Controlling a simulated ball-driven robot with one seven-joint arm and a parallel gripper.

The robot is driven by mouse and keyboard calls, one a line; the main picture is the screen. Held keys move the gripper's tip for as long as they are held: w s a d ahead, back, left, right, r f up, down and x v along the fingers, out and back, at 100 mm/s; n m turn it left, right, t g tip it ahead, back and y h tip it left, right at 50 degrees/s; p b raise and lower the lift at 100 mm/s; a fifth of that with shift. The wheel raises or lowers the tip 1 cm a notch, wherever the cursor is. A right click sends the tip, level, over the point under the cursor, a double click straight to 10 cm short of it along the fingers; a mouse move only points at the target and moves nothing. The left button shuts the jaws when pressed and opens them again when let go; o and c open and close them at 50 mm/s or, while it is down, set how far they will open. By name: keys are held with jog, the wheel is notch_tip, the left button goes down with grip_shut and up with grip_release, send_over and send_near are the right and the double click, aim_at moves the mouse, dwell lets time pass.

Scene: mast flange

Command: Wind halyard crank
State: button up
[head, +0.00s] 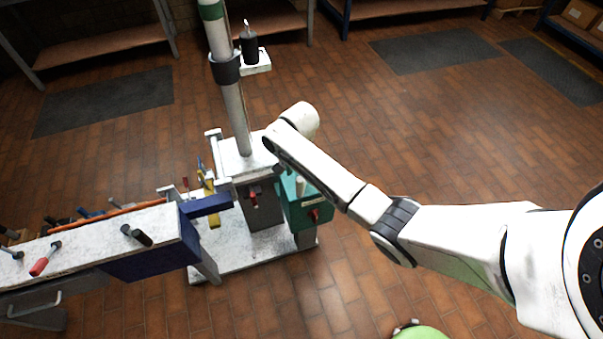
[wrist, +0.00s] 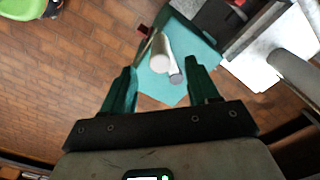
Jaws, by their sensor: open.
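The teal winch box (head: 305,210) stands on the white base plate beside the mast (head: 232,100). A pale upright crank grip (head: 300,186) rises from its top, partly behind my arm. In the wrist view the teal box (wrist: 160,90) lies beyond my gripper (wrist: 161,66). The pale crank grip (wrist: 160,60) shows end-on between the two fingers, with a grey cylinder (wrist: 175,76) beside it. My gripper is open, with visible space around the grip; I cannot tell whether the fingertips are level with it.
A workbench (head: 90,245) with tools stands at the left, near the base plate (head: 225,255). A black cylinder (head: 250,48) sits on a mast bracket. A red knob (head: 314,215) protrudes from the teal box.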

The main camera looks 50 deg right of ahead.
aim_at(300, 184)
jog(key=shift+f+b, duration=3.4)
jog(key=shift+f, duration=0.15)
jog(key=shift+r, duration=0.15)
jog(key=shift+c, duration=0.3)
grip_shut()
